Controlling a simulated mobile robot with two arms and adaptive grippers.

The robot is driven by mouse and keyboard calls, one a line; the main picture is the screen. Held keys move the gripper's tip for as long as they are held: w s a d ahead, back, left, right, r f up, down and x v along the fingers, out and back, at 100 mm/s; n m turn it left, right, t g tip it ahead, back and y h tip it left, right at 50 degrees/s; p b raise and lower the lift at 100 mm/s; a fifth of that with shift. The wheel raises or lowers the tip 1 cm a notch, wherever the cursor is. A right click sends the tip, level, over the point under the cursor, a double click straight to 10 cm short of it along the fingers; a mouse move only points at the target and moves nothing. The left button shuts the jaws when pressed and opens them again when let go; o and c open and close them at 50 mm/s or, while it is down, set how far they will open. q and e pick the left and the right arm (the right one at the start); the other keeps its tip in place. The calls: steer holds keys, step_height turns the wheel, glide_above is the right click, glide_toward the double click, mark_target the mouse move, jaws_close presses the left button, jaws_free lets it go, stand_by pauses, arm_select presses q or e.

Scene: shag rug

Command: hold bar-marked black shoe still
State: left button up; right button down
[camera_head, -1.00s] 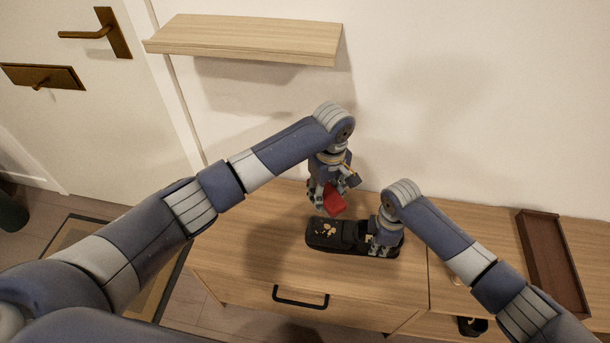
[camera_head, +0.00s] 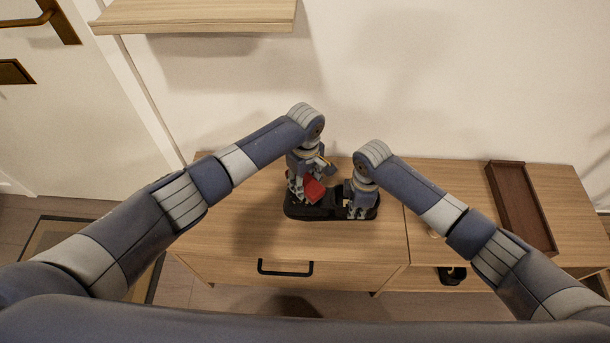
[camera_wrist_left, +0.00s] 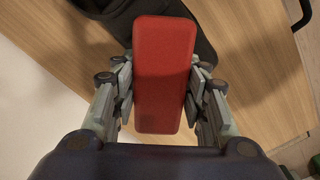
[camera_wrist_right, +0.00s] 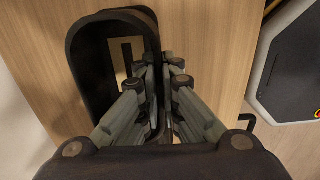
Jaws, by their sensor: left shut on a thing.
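The black shoe (camera_head: 332,213) lies on the wooden cabinet top. I cannot tell whether the block touches the shoe. The arm and block hide part of the shoe's upper.
A dark brown tray (camera_head: 523,210) lies at the right of the cabinet top (camera_head: 235,225). A wooden shelf (camera_head: 195,14) juts from the wall above. Another dark item (camera_head: 452,275) sits in the lower open part. The top left of the shoe is clear.

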mark_target(306, 192)
arm_select(q)
steer(key=shift+s+f, duration=0.15)
steer(key=shift+f, duration=0.8)
steer(key=shift+s+r, duration=0.25)
steer(key=shift+s, duration=0.55)
steer(key=shift+s+r, duration=0.2)
steer(key=shift+s, duration=0.2)
steer(key=shift+s+r, duration=0.25)
steer(key=shift+s, duration=0.55)
steer(key=w, duration=0.2)
steer(key=w+f, duration=0.1)
steer(key=w, duration=0.1)
steer(key=shift+f, duration=0.15)
steer(key=shift+w+d, duration=0.2)
steer(key=shift+w, duration=0.05)
steer(key=shift+s+d+f, duration=0.1)
steer(key=shift+s, duration=0.3)
steer(key=s, duration=0.1)
steer(key=s+r, duration=0.1)
steer(key=s, duration=0.1)
steer(key=shift+s+r, duration=0.1)
steer(key=shift+r, duration=0.25)
steer(key=shift+s, duration=0.25)
steer(key=w, duration=0.1)
steer(key=w+f, duration=0.1)
steer(key=w, duration=0.2)
steer(key=shift+w+f, duration=0.1)
steer(key=shift+f, duration=0.15)
steer(key=shift+r, duration=4)
